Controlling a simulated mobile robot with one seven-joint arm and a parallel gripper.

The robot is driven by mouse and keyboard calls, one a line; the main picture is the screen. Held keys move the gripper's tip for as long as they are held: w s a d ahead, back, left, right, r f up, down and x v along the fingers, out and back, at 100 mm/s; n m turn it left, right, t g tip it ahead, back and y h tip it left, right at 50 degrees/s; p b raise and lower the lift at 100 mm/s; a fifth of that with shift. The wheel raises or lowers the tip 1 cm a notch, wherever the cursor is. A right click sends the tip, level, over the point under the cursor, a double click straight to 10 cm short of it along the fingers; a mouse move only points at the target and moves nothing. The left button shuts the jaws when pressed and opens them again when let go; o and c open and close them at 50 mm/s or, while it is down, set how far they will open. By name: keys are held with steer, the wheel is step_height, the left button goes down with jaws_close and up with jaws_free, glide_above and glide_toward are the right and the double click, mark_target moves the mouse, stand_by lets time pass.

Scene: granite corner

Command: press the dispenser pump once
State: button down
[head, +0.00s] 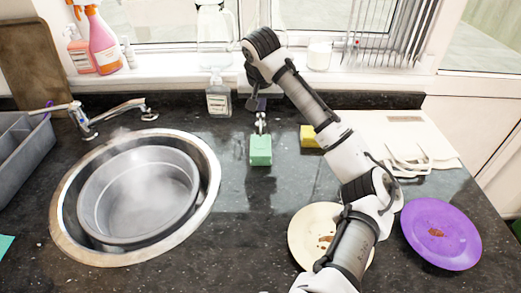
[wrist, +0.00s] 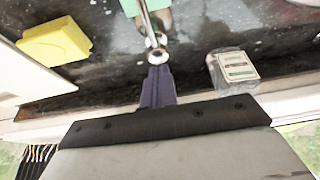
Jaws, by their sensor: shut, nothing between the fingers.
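The dispenser (head: 260,151) has a green block-shaped body and a bright metal pump (head: 261,123) on top. It stands upright on the dark counter, right of the sink. My gripper (head: 259,106) points down just above the pump, with its fingers shut and nothing between them. In the wrist view the shut fingers (wrist: 158,72) line up with the round metal pump head (wrist: 156,47). I cannot tell whether they touch it. Part of the green body (wrist: 131,7) shows at the top edge of that view; the rest is cut off.
A clear labelled bottle (head: 219,98) stands close behind and left. A yellow sponge (head: 308,136) lies to the right. A round sink basin (head: 140,195) is left; a cream plate (head: 303,238) and purple plate (head: 440,233) lie front right. Counter in front of the dispenser is clear.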

steer(key=shift+f+b, duration=0.55)
steer(key=shift+f, duration=0.7)
steer(key=shift+r, duration=0.1)
steer(key=shift+r+p, duration=1.15)
steer(key=shift+r, duration=0.1)
step_height(320, 180, up, 6)
steer(key=p, duration=0.5)
